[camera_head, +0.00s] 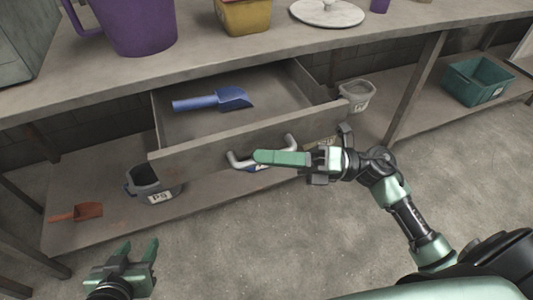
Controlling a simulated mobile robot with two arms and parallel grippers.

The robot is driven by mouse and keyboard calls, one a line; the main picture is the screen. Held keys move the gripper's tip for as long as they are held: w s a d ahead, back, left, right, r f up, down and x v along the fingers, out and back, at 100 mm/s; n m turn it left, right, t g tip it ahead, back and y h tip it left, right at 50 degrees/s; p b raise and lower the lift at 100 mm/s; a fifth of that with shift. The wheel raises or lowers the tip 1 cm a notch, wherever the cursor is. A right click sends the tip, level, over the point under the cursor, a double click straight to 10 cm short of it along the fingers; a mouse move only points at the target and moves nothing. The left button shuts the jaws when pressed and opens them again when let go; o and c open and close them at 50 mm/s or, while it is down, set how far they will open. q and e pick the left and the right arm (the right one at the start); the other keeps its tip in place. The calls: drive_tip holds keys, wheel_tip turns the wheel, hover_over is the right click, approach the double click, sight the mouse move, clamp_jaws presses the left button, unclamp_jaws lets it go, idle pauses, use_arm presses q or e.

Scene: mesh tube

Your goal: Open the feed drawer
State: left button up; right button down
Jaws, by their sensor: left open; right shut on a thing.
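The feed drawer (222,136) stands pulled out under the counter, with its inside open to view. A blue scoop (212,100) lies in it. The metal handle (238,163) sits on the drawer front. My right gripper (262,158) is shut on the handle, and its green fingers cover part of the bar. My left gripper (135,256) is open and empty, low at the left, in front of the lower shelf and apart from the drawer.
A purple pitcher (138,25), a yellow container (245,17) and a pale round lid (327,12) stand on the counter (70,72). A red scoop (76,212) and a dark bucket (150,182) are on the lower shelf. A teal crate (475,80) stands at right. The floor in front is clear.

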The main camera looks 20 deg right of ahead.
drive_tip(key=c, duration=1.7)
unclamp_jaws()
drive_tip(key=shift+d+f, duration=0.1)
drive_tip(key=shift+d, duration=0.05)
drive_tip(key=v, duration=0.7)
drive_tip(key=shift+d, duration=0.35)
